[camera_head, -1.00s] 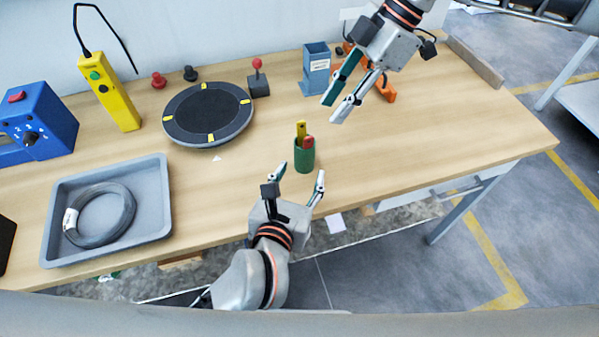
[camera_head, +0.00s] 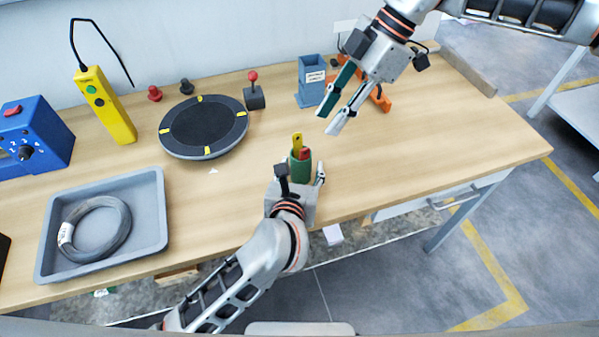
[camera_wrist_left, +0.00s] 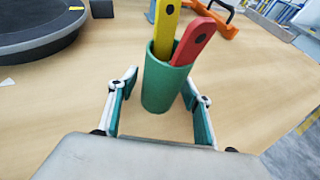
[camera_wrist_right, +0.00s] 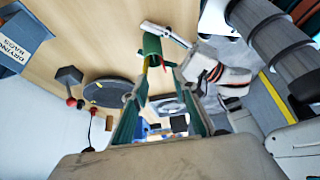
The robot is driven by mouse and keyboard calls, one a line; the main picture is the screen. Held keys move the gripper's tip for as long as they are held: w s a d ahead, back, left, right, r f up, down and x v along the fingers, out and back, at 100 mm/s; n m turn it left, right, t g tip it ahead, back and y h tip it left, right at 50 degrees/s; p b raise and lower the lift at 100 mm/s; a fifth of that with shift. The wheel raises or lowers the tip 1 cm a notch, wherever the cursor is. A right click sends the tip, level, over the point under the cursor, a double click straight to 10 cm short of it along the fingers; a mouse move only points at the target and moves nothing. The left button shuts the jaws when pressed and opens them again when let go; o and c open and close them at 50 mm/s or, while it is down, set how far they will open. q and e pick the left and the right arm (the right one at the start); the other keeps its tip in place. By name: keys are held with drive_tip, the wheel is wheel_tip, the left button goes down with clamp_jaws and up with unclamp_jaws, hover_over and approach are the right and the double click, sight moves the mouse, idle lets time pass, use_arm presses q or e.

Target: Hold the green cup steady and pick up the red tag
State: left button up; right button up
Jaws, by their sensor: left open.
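The green cup (camera_head: 301,171) stands upright near the table's front edge. It holds a yellow tag (camera_head: 297,139) and a red tag (camera_head: 304,153), whose upper parts stick out. My left gripper (camera_head: 302,177) is open, with its fingers on either side of the cup. In the left wrist view the cup (camera_wrist_left: 166,84) stands between the spread fingers, with gaps visible beside it. The red tag (camera_wrist_left: 193,42) leans to the right there. My right gripper (camera_head: 329,121) is open and empty, above the table and beyond the cup. The cup also shows in the right wrist view (camera_wrist_right: 152,46).
A round dark turntable (camera_head: 204,127) and a grey tray (camera_head: 151,230) with a wire coil (camera_head: 118,242) lie to the left. A blue-grey holder (camera_head: 311,82) and an orange item (camera_head: 381,103) stand behind my right gripper. The table right of the cup is clear.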

use_arm(q)
drive_tip(key=c, duration=1.2)
